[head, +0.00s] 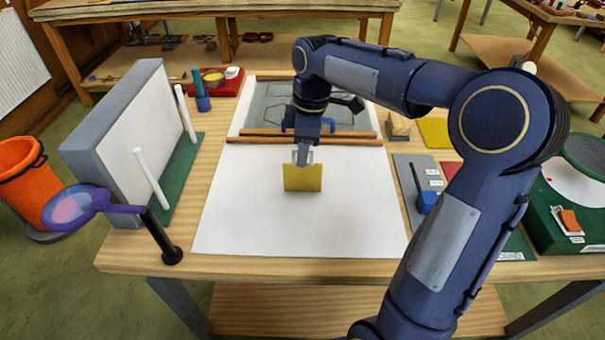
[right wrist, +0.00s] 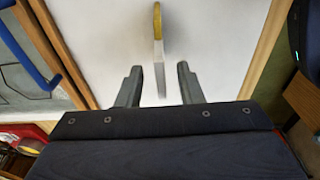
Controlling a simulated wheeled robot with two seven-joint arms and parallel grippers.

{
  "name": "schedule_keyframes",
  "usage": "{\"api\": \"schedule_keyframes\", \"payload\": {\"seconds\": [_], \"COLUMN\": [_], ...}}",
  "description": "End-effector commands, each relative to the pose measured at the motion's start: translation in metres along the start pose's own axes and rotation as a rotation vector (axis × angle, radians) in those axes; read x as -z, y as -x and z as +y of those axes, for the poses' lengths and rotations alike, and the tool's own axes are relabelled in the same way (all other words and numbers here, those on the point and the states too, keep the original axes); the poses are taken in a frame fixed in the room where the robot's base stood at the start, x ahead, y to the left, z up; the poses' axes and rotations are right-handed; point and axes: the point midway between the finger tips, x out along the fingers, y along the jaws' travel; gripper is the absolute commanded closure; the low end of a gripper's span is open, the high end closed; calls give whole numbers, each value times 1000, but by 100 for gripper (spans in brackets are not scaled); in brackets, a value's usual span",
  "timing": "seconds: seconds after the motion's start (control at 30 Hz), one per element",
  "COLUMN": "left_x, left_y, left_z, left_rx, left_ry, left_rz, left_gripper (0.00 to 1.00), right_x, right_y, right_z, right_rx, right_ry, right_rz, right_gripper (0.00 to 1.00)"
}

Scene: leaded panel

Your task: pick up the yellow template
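The yellow template (head: 303,178) is a small flat square plate over the white sheet (head: 245,215) on the bench. It looks upright, its face toward the head camera. In the right wrist view it shows edge-on as a thin yellow and pale strip (right wrist: 158,25). My right gripper (head: 303,156) is directly above it, pointing down. In the right wrist view its two fingers (right wrist: 160,85) are apart, with the template's thin edge between them and a visible gap on each side. Whether the template's lower edge touches the sheet is hard to tell. My left gripper is not in view.
A wooden bar (head: 350,142) and a leaded panel drawing (head: 270,103) lie behind the sheet. A grey-and-white block (head: 125,140) and a purple magnifier (head: 75,207) stand left. A grey mat with a blue tool (head: 427,201) lies right. The sheet's front is clear.

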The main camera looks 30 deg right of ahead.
Motion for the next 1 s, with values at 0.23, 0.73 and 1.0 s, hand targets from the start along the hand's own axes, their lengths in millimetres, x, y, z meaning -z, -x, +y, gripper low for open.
{"api": "schedule_keyframes", "payload": {"seconds": [0.23, 0.73, 1.0], "left_x": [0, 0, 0], "left_y": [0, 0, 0], "left_z": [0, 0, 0], "left_rx": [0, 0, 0], "left_ry": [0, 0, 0], "left_rz": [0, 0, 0], "left_gripper": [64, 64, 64], "right_x": [-1, -1, 0], "right_y": [-25, -25, -25], "right_z": [-1, 0, 0], "right_rx": [1, -1, -1], "right_ry": [-1, -2, -2], "right_rz": [-1, 1, 1], "right_gripper": [66, 100, 100]}}
